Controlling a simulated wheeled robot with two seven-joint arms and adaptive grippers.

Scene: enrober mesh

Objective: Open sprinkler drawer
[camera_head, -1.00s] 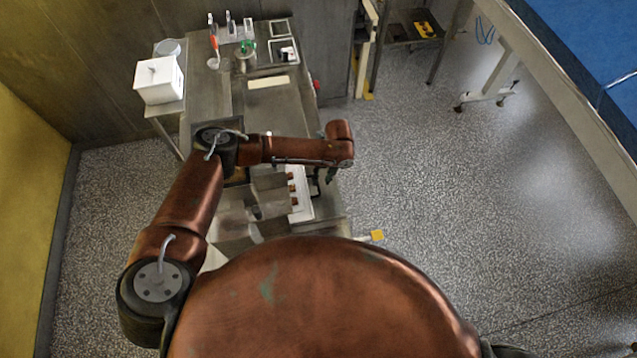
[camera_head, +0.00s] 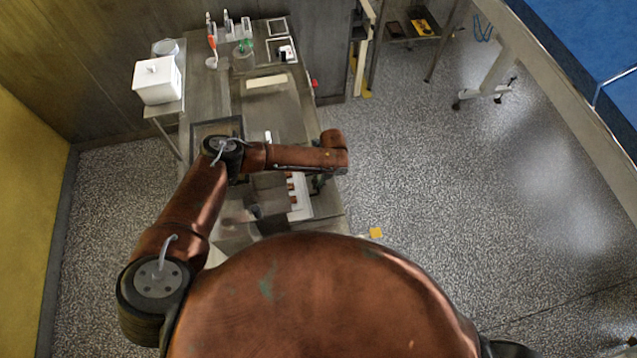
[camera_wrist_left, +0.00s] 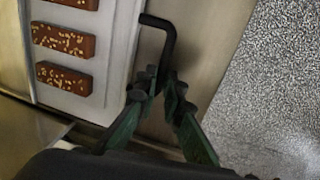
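A black bent bar handle (camera_wrist_left: 160,24) shows in the left wrist view, beside the edge of a white tray or panel (camera_wrist_left: 118,50). My left gripper (camera_wrist_left: 162,82) has green fingers that come together around the lower leg of this handle; they look shut on it. In the head view my left gripper (camera_head: 318,184) is mostly hidden under my copper forearm, at the right edge of the steel bench. I cannot tell which part is the sprinkler drawer or how far it is open. My right gripper is not in view.
Brown bars with pale bits (camera_wrist_left: 62,40) lie on the white surface beside the handle. Speckled floor (camera_head: 430,160) is free to the right of the bench.

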